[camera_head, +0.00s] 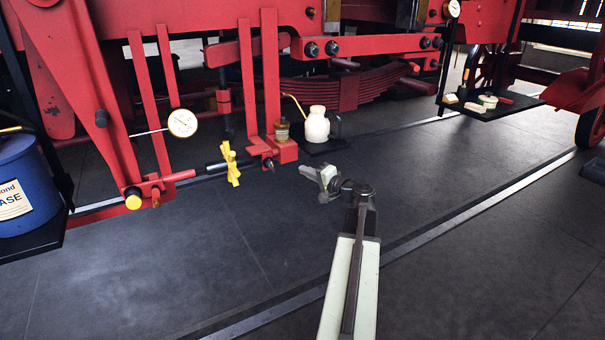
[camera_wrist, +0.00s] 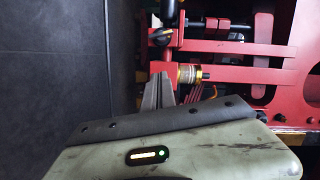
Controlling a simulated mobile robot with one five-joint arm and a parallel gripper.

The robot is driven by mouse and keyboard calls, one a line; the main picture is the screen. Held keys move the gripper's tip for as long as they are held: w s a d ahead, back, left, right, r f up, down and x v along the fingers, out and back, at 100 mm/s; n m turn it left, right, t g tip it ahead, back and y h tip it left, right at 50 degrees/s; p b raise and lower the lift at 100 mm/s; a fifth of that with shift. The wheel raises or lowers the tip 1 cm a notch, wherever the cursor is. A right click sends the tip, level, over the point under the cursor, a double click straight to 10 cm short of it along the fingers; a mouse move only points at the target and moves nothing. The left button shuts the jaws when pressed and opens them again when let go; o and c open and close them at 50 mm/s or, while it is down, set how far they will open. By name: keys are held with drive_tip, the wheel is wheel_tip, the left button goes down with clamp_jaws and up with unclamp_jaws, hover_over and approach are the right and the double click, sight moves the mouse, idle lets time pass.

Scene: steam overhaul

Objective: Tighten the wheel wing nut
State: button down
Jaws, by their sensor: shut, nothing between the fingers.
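The yellow wing nut (camera_head: 230,163) sits on a dark threaded rod (camera_head: 211,168) between red brackets, left of centre in the head view. In the wrist view my gripper's fingers (camera_wrist: 160,80) point up the picture, close below a red bracket with a brass fitting (camera_wrist: 190,74).
A blue grease tub (camera_head: 22,190) stands at the left. A cream jug (camera_head: 316,126) stands on a dark tray behind my gripper. A dial gauge (camera_head: 183,123) hangs near the red bars. A tray with small items (camera_head: 493,108) is at the upper right. The floor is clear.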

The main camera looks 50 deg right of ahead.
sight(271, 166)
drive_tip(key=w+a+f+b, duration=0.1)
drive_tip(key=w+a, duration=0.1)
drive_tip(key=w, duration=0.6)
drive_tip(key=shift+w+a+f, duration=0.2)
drive_tip(key=shift+a+f, duration=0.05)
drive_tip(key=shift+a, duration=0.05)
